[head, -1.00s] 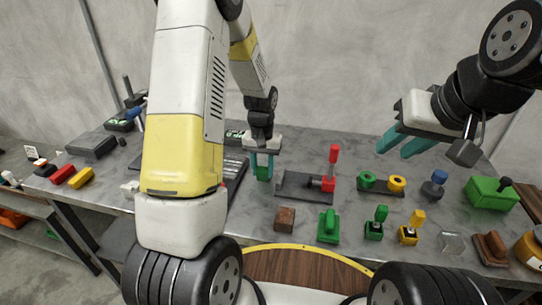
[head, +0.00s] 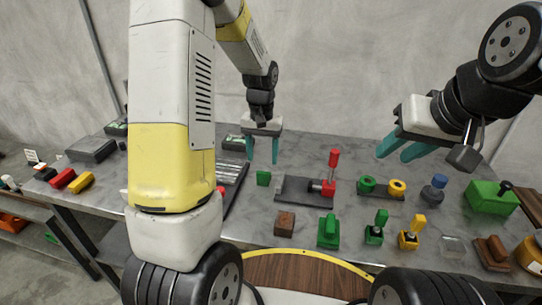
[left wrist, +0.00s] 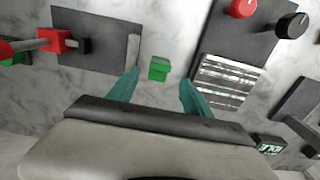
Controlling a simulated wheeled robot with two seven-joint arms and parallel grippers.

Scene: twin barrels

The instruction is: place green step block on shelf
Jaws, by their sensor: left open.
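A small green block (head: 263,178) sits on the grey table, left of the dark plate with the red handle. It also shows in the left wrist view (left wrist: 159,69), between the fingertips in the picture. Its stepped shape is too small to make out. My left gripper (head: 262,160) is open and empty just above the block, its teal fingers apart and clear of it. My right gripper (head: 393,156) hangs above the right of the table, fingers apart and empty. I cannot tell which surface is the shelf.
A dark plate (head: 290,187) with a red handle (head: 333,158) stands right of the block. A ribbed metal panel (left wrist: 222,82) lies on its other side. A brown cube (head: 285,223) and a green handled piece (head: 328,232) are nearer. A lower bench (head: 25,207) stands at far left.

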